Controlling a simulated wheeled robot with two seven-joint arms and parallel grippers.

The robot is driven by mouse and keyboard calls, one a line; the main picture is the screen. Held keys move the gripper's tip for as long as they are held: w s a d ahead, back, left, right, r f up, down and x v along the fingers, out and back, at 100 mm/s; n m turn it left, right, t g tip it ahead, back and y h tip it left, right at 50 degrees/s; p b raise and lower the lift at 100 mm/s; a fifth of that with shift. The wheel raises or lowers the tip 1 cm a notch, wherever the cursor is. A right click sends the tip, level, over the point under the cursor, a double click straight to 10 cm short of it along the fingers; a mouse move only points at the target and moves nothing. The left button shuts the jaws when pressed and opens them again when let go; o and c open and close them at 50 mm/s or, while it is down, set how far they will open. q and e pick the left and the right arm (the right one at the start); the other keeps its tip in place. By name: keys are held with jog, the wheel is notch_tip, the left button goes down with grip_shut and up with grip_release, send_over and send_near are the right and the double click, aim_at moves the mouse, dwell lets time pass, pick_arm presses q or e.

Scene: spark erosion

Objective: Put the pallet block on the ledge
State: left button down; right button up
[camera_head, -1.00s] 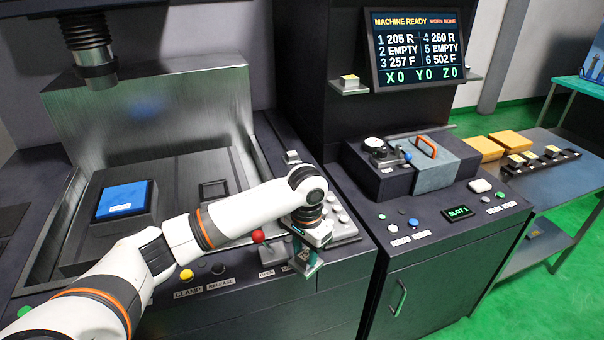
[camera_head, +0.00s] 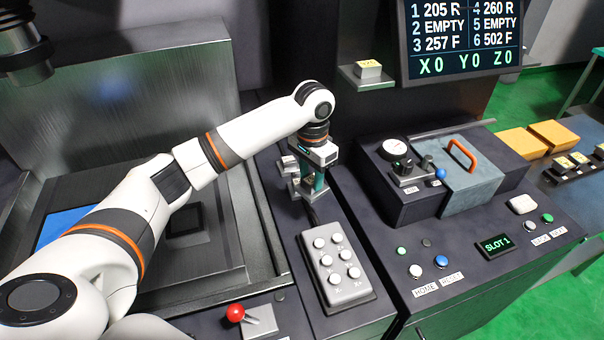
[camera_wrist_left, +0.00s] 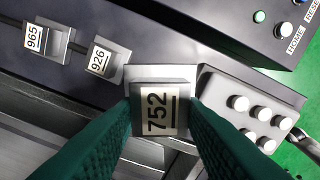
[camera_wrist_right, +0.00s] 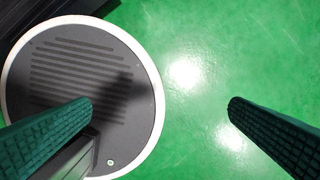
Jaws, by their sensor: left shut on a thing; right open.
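A small grey block (camera_wrist_left: 158,112) labelled 752 sits between the fingers of my left gripper (camera_wrist_left: 160,125) in the left wrist view. The fingers are shut on its sides. A pale metal plate lies below it; I cannot tell whether they touch. In the head view my left gripper (camera_head: 308,190) points down behind the button pad, and its block is small there. A narrow ledge (camera_head: 352,80) projects from the dark column beside the screen and carries a small pale block (camera_head: 368,69). My right gripper (camera_wrist_right: 160,108) is open and empty above the green floor.
Two more numbered blocks, 926 (camera_wrist_left: 100,58) and 965 (camera_wrist_left: 38,40), stand in a row beside the held one. The button pad (camera_head: 335,265) is close to my left gripper. A grey box with an orange handle (camera_head: 462,155) stands on the right console.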

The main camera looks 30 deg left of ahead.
aim_at(311, 193)
pick_arm(q)
jog(key=shift+f, duration=0.25)
jog(key=f, duration=0.1)
jog(key=f+p, duration=0.1)
jog(key=s+f, duration=0.1)
jog(key=shift+s+d+f, duration=0.1)
jog(key=shift+d+f, duration=0.2)
jog(key=shift+f, duration=0.4)
jog(key=f, duration=0.1)
jog(key=f+p, duration=0.1)
jog(key=f, duration=0.2)
jog(key=shift+w+a, duration=0.1)
jog(key=shift+w, duration=0.15)
jog(key=shift+f, duration=0.15)
jog(key=c, duration=0.9)
grip_release()
jog(key=shift+f, duration=0.1)
jog(key=shift+c, duration=0.2)
jog(key=shift+s, duration=0.1)
pick_arm(e)
jog(key=s, duration=0.1)
jog(key=s+r, duration=0.2)
jog(key=shift+d, duration=0.3)
jog(key=shift+d, duration=0.1)
